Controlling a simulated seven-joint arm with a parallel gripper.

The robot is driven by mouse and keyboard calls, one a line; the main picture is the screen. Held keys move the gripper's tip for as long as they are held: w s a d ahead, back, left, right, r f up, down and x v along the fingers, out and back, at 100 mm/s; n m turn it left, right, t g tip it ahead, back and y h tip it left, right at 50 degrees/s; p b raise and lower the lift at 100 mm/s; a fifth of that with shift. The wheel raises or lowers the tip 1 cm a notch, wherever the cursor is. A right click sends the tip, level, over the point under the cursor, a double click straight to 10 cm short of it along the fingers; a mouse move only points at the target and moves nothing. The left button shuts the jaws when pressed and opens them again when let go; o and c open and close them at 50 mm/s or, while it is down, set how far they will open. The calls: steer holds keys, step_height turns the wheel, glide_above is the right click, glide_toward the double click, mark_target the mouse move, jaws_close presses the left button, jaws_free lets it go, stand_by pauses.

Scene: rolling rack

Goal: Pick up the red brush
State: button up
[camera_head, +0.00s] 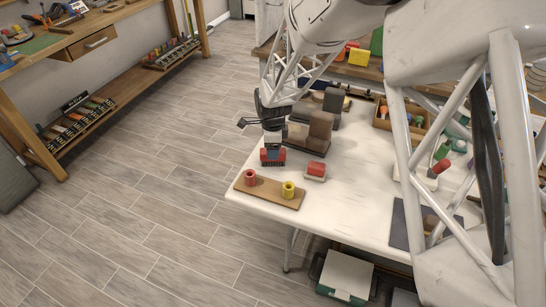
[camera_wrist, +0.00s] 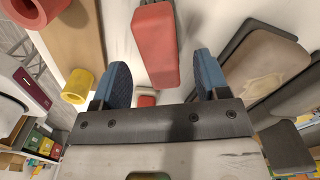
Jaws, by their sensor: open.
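My gripper (camera_head: 272,158) is open near the left edge of the white table, with its two blue fingers pointing down; they also show in the wrist view (camera_wrist: 163,80). A red-topped block with a pale base (camera_head: 316,170), which looks like a brush, lies on the table to the right of my gripper. A smaller red-and-white thing (camera_wrist: 146,97) shows between the fingers, partly hidden by the gripper body. I cannot tell whether it is a second brush or whether the fingers touch it.
A wooden board (camera_head: 270,192) with a red cup (camera_head: 250,177) and a yellow cup (camera_head: 288,189) lies at the near left table corner. Brown and grey blocks (camera_head: 320,127) stand behind my gripper. The table's middle (camera_head: 350,200) is clear.

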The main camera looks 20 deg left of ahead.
steer(key=shift+f, duration=2.4)
steer(key=c, duration=1.2)
steer(key=shift+o, duration=0.2)
steer(key=shift+r, duration=0.1)
steer(key=shift+r, duration=4.95)
